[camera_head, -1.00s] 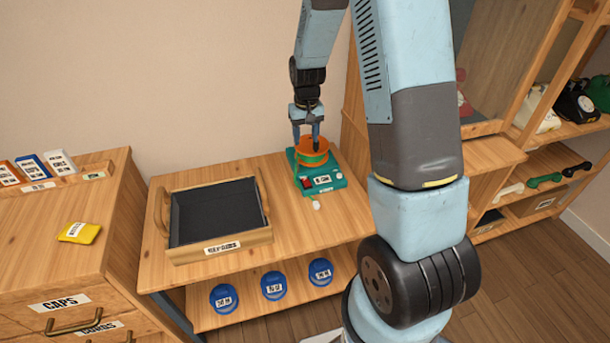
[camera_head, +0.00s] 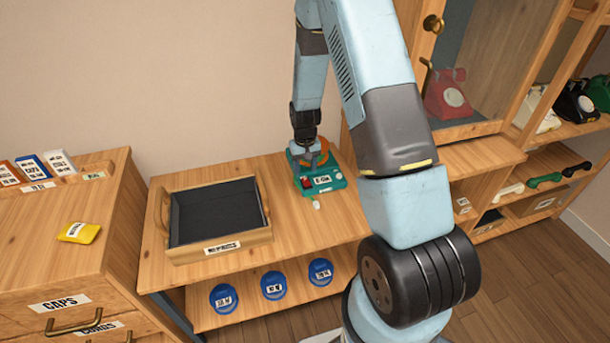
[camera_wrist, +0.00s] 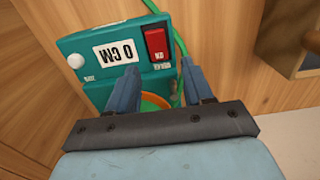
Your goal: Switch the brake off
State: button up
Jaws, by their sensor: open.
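The green winder machine (camera_head: 325,182) stands on the wooden bench, with an orange spool on top partly hidden behind my gripper. Its white label and a red switch (camera_wrist: 156,43) show in the wrist view; the red switch also shows at its front left in the head view (camera_head: 306,182). A white knob (camera_wrist: 76,61) sits at the machine's other side. My gripper (camera_wrist: 165,85) is open and empty, pointing down over the machine. Its two fingers lie either side of the space just below the red switch; contact cannot be told.
An open dark-lined tray (camera_head: 215,212) stands to the left on the bench. Blue round containers (camera_head: 273,285) sit on the shelf below. A cabinet with a red phone (camera_head: 447,95) stands to the right. Bare bench lies between tray and machine.

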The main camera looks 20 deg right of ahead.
aim_at(305, 179)
jog(key=shift+f, duration=1.9)
